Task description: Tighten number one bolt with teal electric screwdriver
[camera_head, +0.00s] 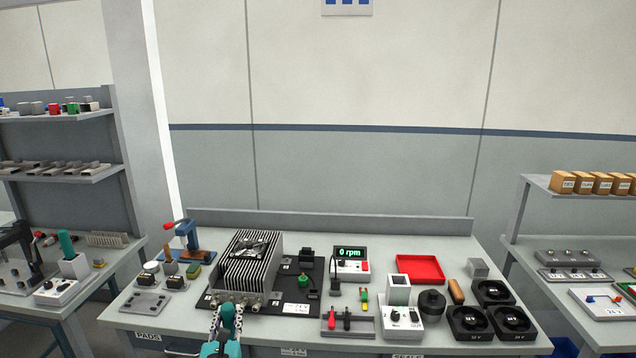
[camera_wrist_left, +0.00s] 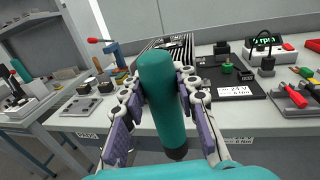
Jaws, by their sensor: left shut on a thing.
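My left gripper (camera_head: 227,322) is at the front edge of the bench, in front of the finned box. It is shut on a teal electric screwdriver (camera_wrist_left: 162,85). In the left wrist view the purple-padded fingers sit on both sides of its teal body, and its dark end (camera_wrist_left: 177,154) points down. In the head view only a small teal part of it (camera_head: 228,313) shows between the fingers. The finned metal box (camera_head: 246,266) stands on a black board (camera_head: 318,277) with small labels. I cannot make out which bolt is number one. My right gripper is not in view.
A meter reading 0 rpm (camera_head: 350,262) stands behind the board's right side. A grey plate with holes (camera_head: 146,302) lies left of the board. A red tray (camera_head: 420,269) and black fans (camera_head: 470,323) are at right. Another teal-handled thing (camera_head: 66,243) stands on the left table.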

